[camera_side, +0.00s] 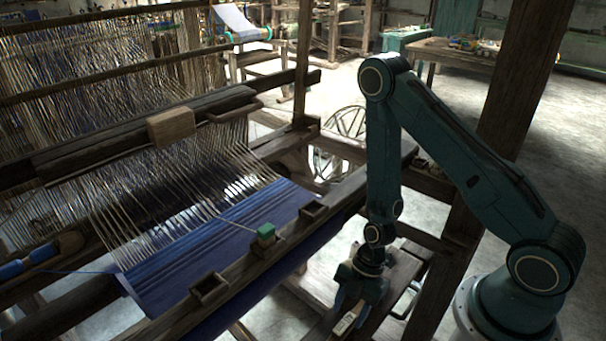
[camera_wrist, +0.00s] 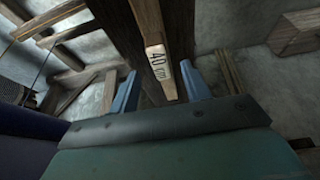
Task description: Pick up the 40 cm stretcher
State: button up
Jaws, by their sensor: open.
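The 40 cm stretcher (camera_wrist: 152,30) is a light wooden bar with a white label reading "40 cm" near its end. In the wrist view its labelled end lies between the two blue fingers of my gripper (camera_wrist: 160,90), which are apart, with space on both sides of the bar. In the side view my gripper (camera_side: 360,306) points down over the wooden bench at the loom's front right. The stretcher's pale end (camera_side: 345,323) shows there beside the fingers; the rest is mostly hidden behind my gripper.
The loom's front beam (camera_side: 262,262) with small square wooden boxes runs left of my gripper. A thick dark post (camera_side: 500,110) stands right, close to my arm.

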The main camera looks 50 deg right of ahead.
aim_at(344, 327)
jog(key=shift+x, duration=1.4)
jog(key=shift+c, duration=0.2)
grip_shut()
